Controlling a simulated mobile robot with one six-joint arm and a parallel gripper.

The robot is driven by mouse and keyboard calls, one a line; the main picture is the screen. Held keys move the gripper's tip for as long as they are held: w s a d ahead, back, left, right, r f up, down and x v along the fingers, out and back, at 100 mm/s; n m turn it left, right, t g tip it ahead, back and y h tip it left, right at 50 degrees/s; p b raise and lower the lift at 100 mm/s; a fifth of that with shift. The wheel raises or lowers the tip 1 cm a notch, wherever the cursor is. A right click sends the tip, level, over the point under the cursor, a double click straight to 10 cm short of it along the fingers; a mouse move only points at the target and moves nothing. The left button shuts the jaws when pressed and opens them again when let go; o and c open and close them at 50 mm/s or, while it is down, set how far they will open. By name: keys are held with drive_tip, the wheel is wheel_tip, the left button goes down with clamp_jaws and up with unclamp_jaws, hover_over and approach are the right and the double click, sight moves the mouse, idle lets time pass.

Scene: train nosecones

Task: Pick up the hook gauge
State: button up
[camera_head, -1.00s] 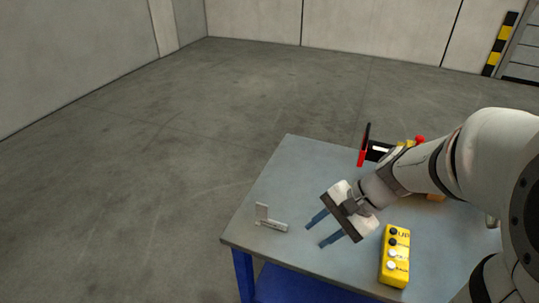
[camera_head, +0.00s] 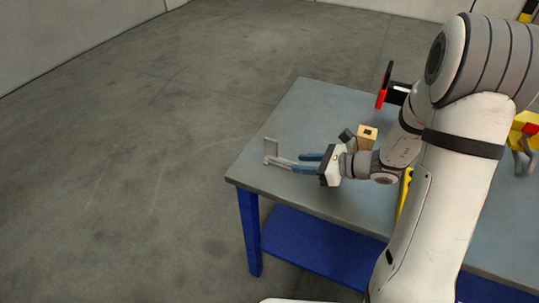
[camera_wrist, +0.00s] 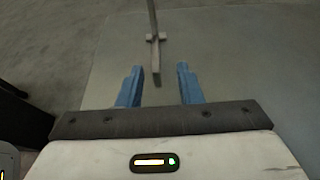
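The hook gauge (camera_head: 271,150) is a small light-grey L-shaped piece near the left edge of the table, with one arm standing up and one lying along the tabletop. My gripper (camera_head: 302,163) is at its right, with blue fingers pointing left towards it. In the wrist view, the gauge (camera_wrist: 155,55) stands ahead, and the end of its lying arm reaches the space between the fingertips. My gripper (camera_wrist: 160,80) is open there, with a gap on both sides of the gauge. I cannot tell whether a finger touches it.
The grey table (camera_head: 305,105) has a blue lower shelf (camera_head: 320,240). A wooden block (camera_head: 367,134) stands behind my wrist.

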drive_tip(key=shift+x, duration=1.55)
drive_tip(key=shift+c, duration=0.3)
clamp_jaws()
